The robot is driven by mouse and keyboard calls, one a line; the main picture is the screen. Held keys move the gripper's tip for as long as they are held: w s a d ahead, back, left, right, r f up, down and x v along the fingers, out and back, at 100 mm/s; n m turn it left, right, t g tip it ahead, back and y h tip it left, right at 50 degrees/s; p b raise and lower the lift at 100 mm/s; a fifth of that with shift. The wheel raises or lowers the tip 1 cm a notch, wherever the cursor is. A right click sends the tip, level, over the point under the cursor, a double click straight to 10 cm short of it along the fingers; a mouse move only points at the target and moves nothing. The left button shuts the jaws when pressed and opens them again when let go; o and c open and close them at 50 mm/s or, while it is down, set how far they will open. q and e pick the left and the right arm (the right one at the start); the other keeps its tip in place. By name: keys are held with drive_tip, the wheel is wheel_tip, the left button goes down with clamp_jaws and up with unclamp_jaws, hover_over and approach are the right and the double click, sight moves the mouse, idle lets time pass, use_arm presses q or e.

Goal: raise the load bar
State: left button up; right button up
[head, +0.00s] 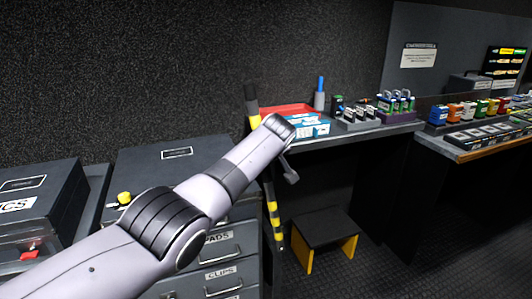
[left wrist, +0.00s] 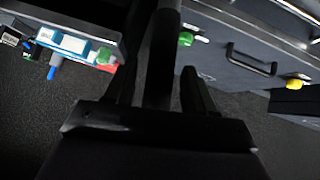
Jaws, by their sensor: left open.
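The load bar (head: 272,208) is a long dark pole with yellow and black bands. It stands nearly upright, leaning slightly, between the drawer cabinet and the counter. My left arm crosses in front of its middle in the head view, and the left gripper itself is mostly hidden there. In the left wrist view my left gripper (left wrist: 159,88) is open, with one finger on each side of a dark length of the bar (left wrist: 163,40). I cannot tell whether the fingers touch it. My right gripper is in neither view.
A drawer cabinet (head: 225,247) stands left of the bar. A low step stool (head: 320,228) with yellow legs stands to its right. The counter (head: 360,133) behind holds a red tray (head: 287,110) and small gear. Dark floor is open on the right.

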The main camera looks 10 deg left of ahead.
use_arm(q)
drive_tip(key=v, duration=0.6)
drive_tip(key=shift+s+r, duration=0.25)
idle(0.3)
drive_tip(key=s+a+f+m+h, duration=0.15)
drive_tip(key=s+f, duration=0.25)
drive_tip(key=f, duration=0.5)
drive_tip(key=s+f+m+h, duration=0.15)
drive_tip(key=s+f, duration=0.25)
drive_tip(key=f, duration=0.5)
drive_tip(key=s+f+m+h, duration=0.1)
drive_tip(key=s+f+m, duration=0.1)
drive_tip(key=s+f, duration=0.5)
drive_tip(key=s+a+f+m, duration=0.1)
drive_tip(key=s+f, duration=0.1)
drive_tip(key=s, duration=0.6)
drive_tip(key=s+a+f+m+t+h, duration=0.1)
drive_tip(key=s+f+m, duration=0.1)
drive_tip(key=s, duration=0.6)
drive_tip(key=s+a+f+m+t+h, duration=0.1)
drive_tip(key=s+f, duration=0.3)
drive_tip(key=s, duration=0.4)
drive_tip(key=shift+a+f+m, duration=0.2)
drive_tip(key=shift+a+m, duration=0.15)
drive_tip(key=shift+m, duration=0.15)
